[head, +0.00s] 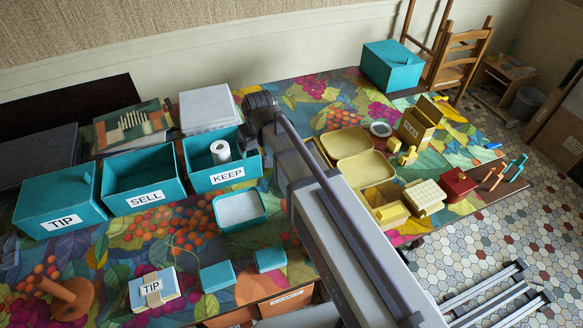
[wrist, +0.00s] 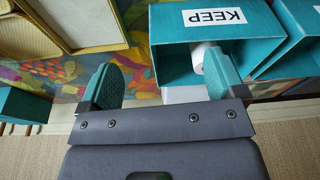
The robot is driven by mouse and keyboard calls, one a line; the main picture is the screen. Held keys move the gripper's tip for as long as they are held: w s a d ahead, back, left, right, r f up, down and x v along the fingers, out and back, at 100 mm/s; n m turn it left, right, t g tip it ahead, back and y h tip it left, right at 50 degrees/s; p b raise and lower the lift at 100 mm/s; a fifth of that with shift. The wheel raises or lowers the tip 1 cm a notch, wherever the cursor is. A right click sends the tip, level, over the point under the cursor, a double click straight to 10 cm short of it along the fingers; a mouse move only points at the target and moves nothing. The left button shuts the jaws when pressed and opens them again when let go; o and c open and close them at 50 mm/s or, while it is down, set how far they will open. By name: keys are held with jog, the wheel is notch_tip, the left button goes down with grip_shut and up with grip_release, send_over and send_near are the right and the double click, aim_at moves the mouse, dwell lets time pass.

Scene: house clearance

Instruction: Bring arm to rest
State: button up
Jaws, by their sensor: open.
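My gripper (wrist: 163,80) is open, with its two teal-padded fingers spread wide and nothing between them. In the head view my arm reaches across the table, its dark wrist end over the right side of the teal KEEP box (head: 226,179). The KEEP box shows upside down in the wrist view (wrist: 173,64), just beyond the fingers. A white roll (head: 220,152) stands in the box. It also shows in the wrist view (wrist: 197,57), partly hidden by one finger.
Teal SELL (head: 146,198) and TIP (head: 62,222) boxes stand left of KEEP. A grey-white box (head: 207,108) is behind it, a teal tray (head: 239,223) in front. Yellow containers (head: 368,168) lie right of my arm. Chairs (head: 462,55) stand at the far right.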

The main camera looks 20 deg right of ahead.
jog(key=s+d+m+g, duration=0.2)
jog(key=s+d, duration=0.8)
jog(key=s, duration=0.5)
jog(key=shift+f+m+g+h, duration=0.2)
jog(key=shift+m+g+h, duration=0.1)
jog(key=shift+a, duration=0.1)
